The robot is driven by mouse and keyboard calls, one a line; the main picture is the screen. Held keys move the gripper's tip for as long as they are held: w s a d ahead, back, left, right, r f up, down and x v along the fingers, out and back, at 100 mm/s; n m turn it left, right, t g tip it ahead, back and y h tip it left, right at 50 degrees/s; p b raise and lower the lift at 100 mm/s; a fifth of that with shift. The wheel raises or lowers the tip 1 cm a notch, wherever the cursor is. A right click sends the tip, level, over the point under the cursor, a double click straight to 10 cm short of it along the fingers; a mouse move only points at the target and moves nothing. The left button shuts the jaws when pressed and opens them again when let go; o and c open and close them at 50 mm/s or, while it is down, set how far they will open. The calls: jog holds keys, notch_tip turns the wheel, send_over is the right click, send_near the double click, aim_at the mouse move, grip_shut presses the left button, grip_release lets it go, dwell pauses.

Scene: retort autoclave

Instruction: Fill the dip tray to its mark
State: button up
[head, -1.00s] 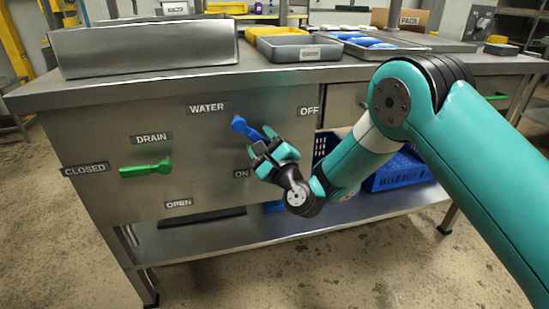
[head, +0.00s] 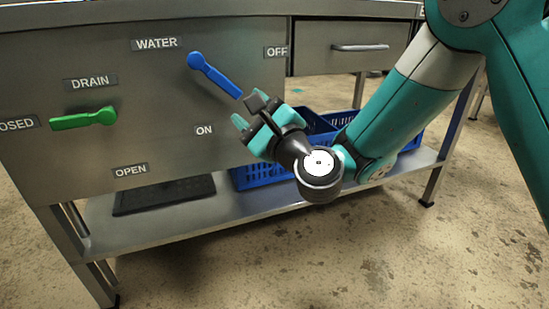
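The blue WATER lever (head: 215,74) is on the steel front panel. Its handle slants down and right, between the OFF label (head: 276,51) on the right and the ON label (head: 204,130) below. The green DRAIN lever (head: 82,118) lies nearly level, pointing left to the CLOSED label (head: 18,124). The dip tray, its mark and any water are outside the current view.
A drawer (head: 345,46) with a bar handle is to the right of the panel. Below, a blue crate (head: 262,174) and a dark flat mat (head: 165,195) rest on the lower shelf (head: 230,215). The floor in front is clear.

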jog(key=b+v, duration=0.5)
jog(key=v, duration=0.1)
jog(key=shift+s+d, duration=0.2)
jog(key=shift+s, duration=0.15)
dwell(6.0)
